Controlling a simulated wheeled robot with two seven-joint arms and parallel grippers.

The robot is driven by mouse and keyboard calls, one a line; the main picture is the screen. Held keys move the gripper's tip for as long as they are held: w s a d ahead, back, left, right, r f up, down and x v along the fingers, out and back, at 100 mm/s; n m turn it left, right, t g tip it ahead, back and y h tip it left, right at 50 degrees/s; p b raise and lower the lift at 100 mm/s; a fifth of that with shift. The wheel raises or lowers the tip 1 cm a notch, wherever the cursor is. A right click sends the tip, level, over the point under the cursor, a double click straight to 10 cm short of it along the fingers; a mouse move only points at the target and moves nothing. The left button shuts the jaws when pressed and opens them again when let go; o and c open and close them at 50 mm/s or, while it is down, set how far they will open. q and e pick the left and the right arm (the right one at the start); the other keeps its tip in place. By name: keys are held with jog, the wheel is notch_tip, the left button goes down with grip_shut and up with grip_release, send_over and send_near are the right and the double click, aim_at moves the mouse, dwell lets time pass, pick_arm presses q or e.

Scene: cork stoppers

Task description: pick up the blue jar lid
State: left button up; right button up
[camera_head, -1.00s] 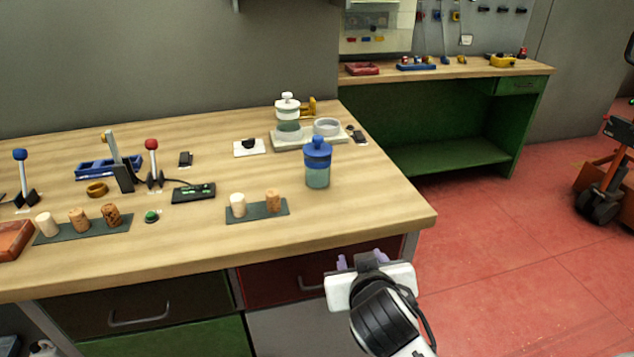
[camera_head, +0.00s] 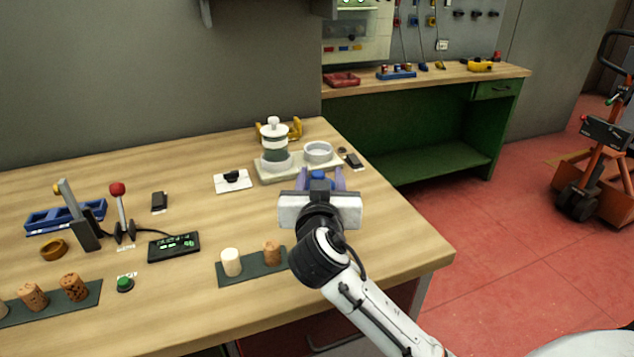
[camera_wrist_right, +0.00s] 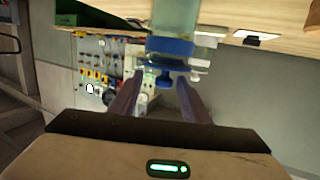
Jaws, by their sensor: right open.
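The blue jar lid (camera_head: 318,175) shows in the head view just beyond my right gripper (camera_head: 320,180). The gripper's body hides most of the jar under it. In the right wrist view the picture is turned over, with the greenish clear jar (camera_wrist_right: 174,20) at the top and the blue lid (camera_wrist_right: 170,46) below it. The lid's knob (camera_wrist_right: 165,79) points toward my gripper, between its two purple fingers (camera_wrist_right: 158,98). The fingers are open, with space on both sides of the knob. Whether they touch the lid cannot be told. My left gripper is out of view.
A white-lidded jar (camera_head: 275,143) and a round dish stand on a pale tray (camera_head: 262,171) behind. Two stoppers stand on a dark mat (camera_head: 250,272) to the left. Levers, a small display (camera_head: 174,247) and a green button (camera_head: 125,284) are farther left.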

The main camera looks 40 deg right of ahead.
aim_at(319, 172)
jog(key=x, duration=0.5)
jog(key=shift+w+a+p, duration=0.15)
jog(key=shift+w+p, duration=0.1)
jog(key=shift+p, duration=0.15)
grip_shut()
